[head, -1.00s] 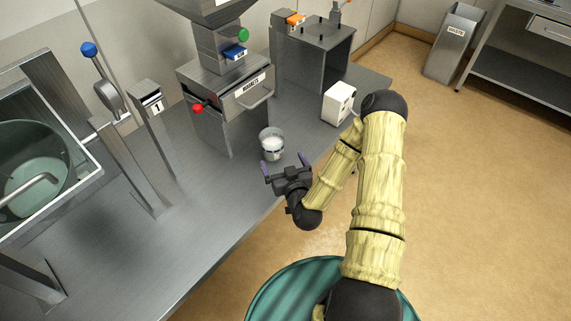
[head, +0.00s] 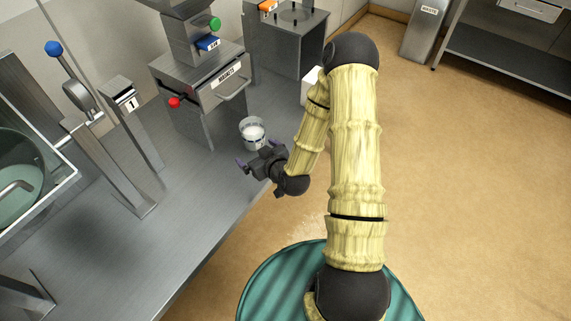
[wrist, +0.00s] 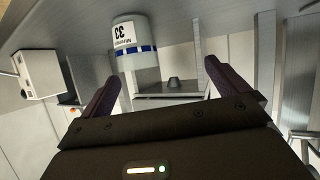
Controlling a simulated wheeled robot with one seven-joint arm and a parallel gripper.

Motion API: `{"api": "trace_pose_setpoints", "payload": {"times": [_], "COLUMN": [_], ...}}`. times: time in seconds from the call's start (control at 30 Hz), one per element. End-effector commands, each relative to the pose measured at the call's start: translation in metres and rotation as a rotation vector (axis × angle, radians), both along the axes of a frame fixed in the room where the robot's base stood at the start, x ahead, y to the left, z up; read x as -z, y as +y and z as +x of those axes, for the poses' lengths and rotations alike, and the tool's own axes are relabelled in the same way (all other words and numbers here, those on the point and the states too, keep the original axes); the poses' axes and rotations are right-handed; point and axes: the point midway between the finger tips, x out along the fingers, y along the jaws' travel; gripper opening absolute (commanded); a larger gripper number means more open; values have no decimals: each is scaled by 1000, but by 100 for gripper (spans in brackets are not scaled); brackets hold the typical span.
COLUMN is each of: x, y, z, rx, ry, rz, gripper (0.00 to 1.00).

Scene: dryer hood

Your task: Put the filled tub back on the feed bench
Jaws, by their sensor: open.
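The tub (head: 253,131) is a clear cup with whitish contents. It stands upright on the grey metal bench (head: 165,225) in front of the magnet drawer unit. In the wrist view the tub (wrist: 135,42) shows a white label reading 33 and a blue band. It appears beyond the fingers, nearer the left one. My gripper (head: 254,166) is open and empty, just on the near side of the tub. In the wrist view both fingers of my gripper (wrist: 162,85) are spread, with nothing between their pads. I cannot tell whether a finger touches the tub.
The magnet unit (head: 205,95) has a red knob and a handle, close behind the tub. A white box (head: 311,84) stands to the right, partly behind my arm. A post marked 1 (head: 130,120) stands left. Bare bench lies left of my gripper.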

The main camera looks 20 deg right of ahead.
Motion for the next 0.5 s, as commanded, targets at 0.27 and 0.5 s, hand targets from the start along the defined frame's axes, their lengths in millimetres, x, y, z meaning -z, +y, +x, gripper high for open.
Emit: {"api": "trace_pose_setpoints", "payload": {"times": [0.27, 0.5], "x": [-27, -65], "y": [-2, -18], "z": [-22, -60], "rx": [-51, 27], "ry": [279, 508], "rz": [-114, -165], "gripper": [99, 99]}}
